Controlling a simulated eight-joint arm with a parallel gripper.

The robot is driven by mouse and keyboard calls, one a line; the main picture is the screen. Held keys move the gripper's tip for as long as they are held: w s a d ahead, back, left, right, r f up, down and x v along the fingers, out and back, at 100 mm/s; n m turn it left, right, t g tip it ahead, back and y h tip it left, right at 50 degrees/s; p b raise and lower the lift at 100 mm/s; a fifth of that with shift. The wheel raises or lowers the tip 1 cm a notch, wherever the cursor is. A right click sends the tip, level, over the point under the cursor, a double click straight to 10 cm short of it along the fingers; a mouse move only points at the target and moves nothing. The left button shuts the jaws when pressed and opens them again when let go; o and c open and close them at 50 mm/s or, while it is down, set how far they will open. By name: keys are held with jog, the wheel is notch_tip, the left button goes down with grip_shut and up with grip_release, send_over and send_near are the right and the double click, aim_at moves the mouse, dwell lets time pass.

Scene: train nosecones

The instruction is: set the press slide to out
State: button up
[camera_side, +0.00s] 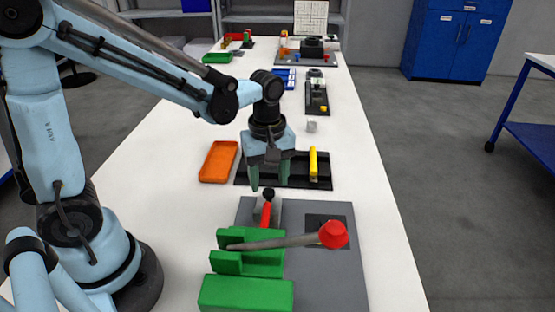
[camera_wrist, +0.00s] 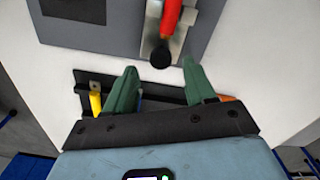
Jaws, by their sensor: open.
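A grey base plate (camera_side: 345,275) near the front carries a green block fixture (camera_side: 262,262) and a grey bar (camera_side: 275,243) with a red knob (camera_side: 333,235). At its far edge a red handle (camera_side: 266,214) with a black ball end (camera_side: 269,194) sits on a metal bracket; I take this to be the press slide, but cannot tell its setting. My gripper (camera_side: 269,179) points down, open and empty, just beyond the ball. In the wrist view the black ball (camera_wrist: 161,55) and red handle (camera_wrist: 170,18) show beyond and between the green fingertips (camera_wrist: 160,68), with no visible contact.
Behind my gripper lies a black tray (camera_side: 325,183) with a yellow piece (camera_side: 313,163). An orange tray (camera_side: 219,161) lies to its left. A small clear block (camera_side: 311,126) and more fixtures stand farther back. The white table (camera_side: 375,225) is bare along its right edge.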

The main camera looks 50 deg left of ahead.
notch_tip(320, 180, up, 10)
dwell(0.5)
jog(key=shift+f, duration=0.1)
jog(key=s+f+m+t, duration=0.1)
jog(key=m+t, duration=0.1)
jog(key=m, duration=0.2)
jog(key=s+a+f+m+t, duration=0.1)
jog(key=s+m+t, duration=0.1)
jog(key=m, duration=0.3)
jog(key=s+a+m+t, duration=0.1)
jog(key=m+t, duration=0.2)
jog(key=m, duration=0.1)
jog(key=shift+s+f+m, duration=0.2)
jog(key=shift+f+m, duration=0.1)
jog(key=shift+f, duration=0.1)
